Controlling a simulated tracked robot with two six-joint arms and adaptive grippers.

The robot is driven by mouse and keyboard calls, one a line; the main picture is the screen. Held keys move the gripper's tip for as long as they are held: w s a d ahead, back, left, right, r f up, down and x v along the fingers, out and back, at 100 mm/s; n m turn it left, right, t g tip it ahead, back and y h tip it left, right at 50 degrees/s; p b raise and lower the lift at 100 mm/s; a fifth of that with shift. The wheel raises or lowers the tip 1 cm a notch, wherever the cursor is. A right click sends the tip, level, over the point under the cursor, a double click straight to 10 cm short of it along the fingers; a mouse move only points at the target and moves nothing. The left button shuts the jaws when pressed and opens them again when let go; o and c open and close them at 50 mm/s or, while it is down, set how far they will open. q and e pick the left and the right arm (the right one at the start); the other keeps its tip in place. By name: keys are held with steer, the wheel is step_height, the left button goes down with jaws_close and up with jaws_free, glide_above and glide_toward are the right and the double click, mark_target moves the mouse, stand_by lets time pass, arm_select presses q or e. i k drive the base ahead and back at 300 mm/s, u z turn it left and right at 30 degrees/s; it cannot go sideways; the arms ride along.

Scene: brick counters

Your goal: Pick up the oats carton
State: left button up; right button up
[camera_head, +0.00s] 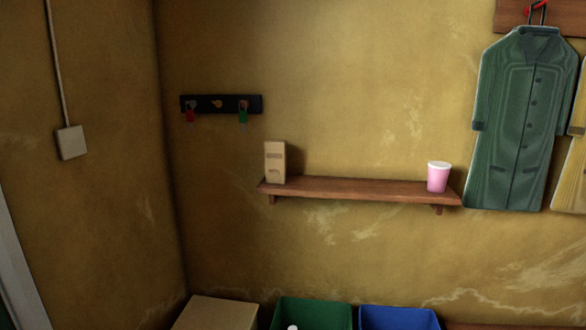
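A beige carton (275,163), which looks like the oats carton, stands upright at the left end of a brown wall shelf (350,188). Darker marks show on its front, but they are too small to read. Neither of my grippers is in the head view, and nothing touches the carton.
A pink cup (438,178) with a white top stands at the shelf's right end; the shelf between is clear. A black key rack (221,104) hangs above left. A green coat (524,118) hangs at right. Below are a cardboard box (216,312), a green bin (313,310) and a blue bin (399,317).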

mark_target(276, 150)
steer(key=u, duration=0.15)
steer(key=i, duration=0.85)
steer(key=z, duration=0.05)
